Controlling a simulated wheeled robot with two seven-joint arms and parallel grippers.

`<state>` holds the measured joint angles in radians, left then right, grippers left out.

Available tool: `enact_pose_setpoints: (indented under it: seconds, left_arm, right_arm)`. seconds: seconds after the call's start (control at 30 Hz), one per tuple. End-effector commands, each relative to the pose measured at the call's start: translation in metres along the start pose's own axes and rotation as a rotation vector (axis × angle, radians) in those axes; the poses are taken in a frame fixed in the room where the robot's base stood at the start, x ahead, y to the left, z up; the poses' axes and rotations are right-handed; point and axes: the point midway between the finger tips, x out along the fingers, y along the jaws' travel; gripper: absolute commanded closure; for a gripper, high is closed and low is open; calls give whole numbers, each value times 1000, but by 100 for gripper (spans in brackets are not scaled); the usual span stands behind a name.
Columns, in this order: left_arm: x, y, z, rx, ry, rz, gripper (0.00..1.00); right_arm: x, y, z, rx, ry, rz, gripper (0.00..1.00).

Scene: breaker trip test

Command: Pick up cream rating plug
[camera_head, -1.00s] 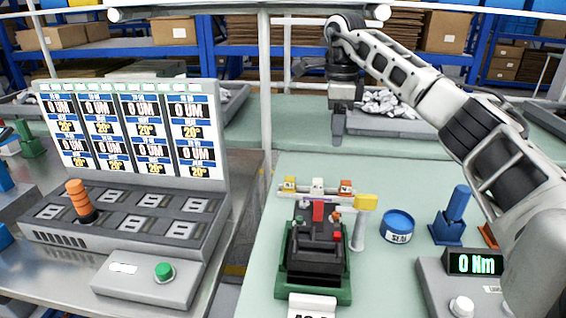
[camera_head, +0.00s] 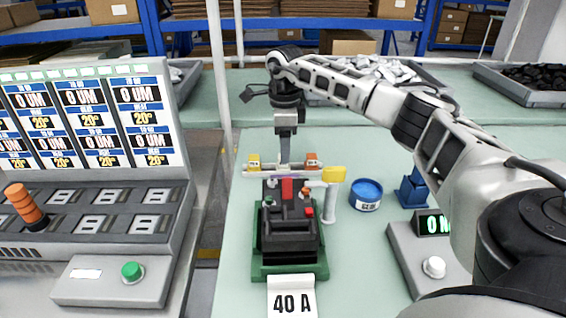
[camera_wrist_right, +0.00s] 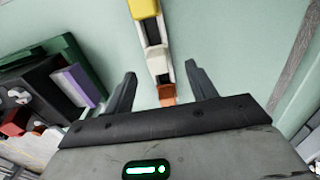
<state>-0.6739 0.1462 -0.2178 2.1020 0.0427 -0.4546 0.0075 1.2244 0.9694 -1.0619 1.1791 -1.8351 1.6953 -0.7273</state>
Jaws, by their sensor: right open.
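The cream rating plug (camera_wrist_right: 158,62) sits on a narrow rail between a yellow plug (camera_wrist_right: 143,9) and an orange plug (camera_wrist_right: 167,93) in the right wrist view. In the head view the yellow plug (camera_head: 254,161) and orange plug (camera_head: 312,160) show on the rail, and my right gripper largely hides the cream one. My right gripper (camera_head: 285,160) points down over the rail's middle. In the wrist view its fingers (camera_wrist_right: 163,78) are apart, one on each side of the rail, with nothing held. Contact with the plug cannot be told. My left gripper is not in view.
A black breaker (camera_head: 289,218) in a green cradle (camera_head: 289,268) stands just in front of the rail. A yellow-headed post (camera_head: 333,176), a blue round tin (camera_head: 366,195) and a meter box (camera_head: 408,250) stand to the right. A panelled test bench (camera_head: 100,215) is at left.

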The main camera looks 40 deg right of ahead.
Motion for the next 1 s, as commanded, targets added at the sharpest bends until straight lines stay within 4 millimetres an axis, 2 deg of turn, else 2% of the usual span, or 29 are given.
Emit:
enact_pose_setpoints:
  seconds: [0.1,0.2,0.5,0.67,0.7,1.0]
  left_arm:
    - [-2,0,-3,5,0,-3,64]
    - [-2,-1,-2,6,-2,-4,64]
    - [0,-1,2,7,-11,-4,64]
    - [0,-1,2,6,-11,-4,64]
    - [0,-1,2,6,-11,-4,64]
    - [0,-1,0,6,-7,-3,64]
  right_arm:
    - [19,4,4,0,2,3,44]
    - [30,3,3,0,1,1,44]
    - [36,3,3,0,0,0,44]
    - [36,3,3,0,0,0,88]
    - [36,3,3,0,0,0,92]
    - [34,3,3,0,0,0,92]
